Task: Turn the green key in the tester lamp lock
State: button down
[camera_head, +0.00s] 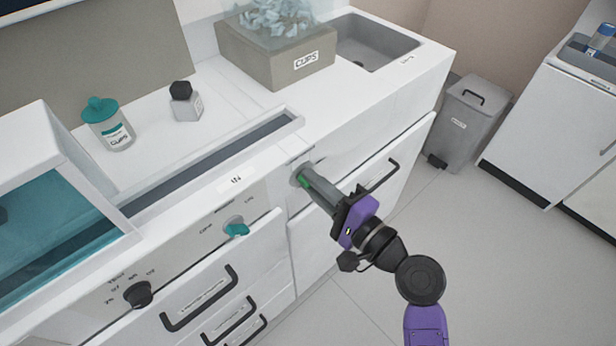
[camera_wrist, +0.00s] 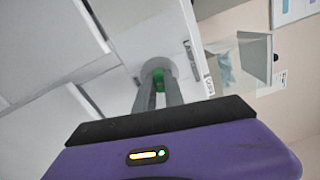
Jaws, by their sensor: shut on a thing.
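The green key (camera_head: 304,181) sits in a round grey lock (camera_head: 296,174) on the white cabinet front, just below the counter edge. The key also shows in the wrist view (camera_wrist: 158,79), inside the round lock plate (camera_wrist: 157,65). My gripper (camera_head: 308,179) reaches the lock from the front right, and its fingers are shut on the key. In the wrist view my gripper's fingers (camera_wrist: 159,92) run up to the key and cover part of it. How far the key is turned cannot be told. No tester lamp can be made out.
A teal knob (camera_head: 236,229) and a black dial (camera_head: 138,294) are on the panel to the left. Drawers with black handles (camera_head: 200,300) lie below.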

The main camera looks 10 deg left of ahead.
jog(key=shift+a, duration=0.2)
jog(key=shift+n+b, duration=0.7)
jog(key=shift+b, duration=0.05)
jog(key=c, duration=1.3)
grip_release()
jog(key=shift+r, duration=0.1)
jog(key=shift+c, duration=0.2)
jog(key=shift+d, duration=0.1)
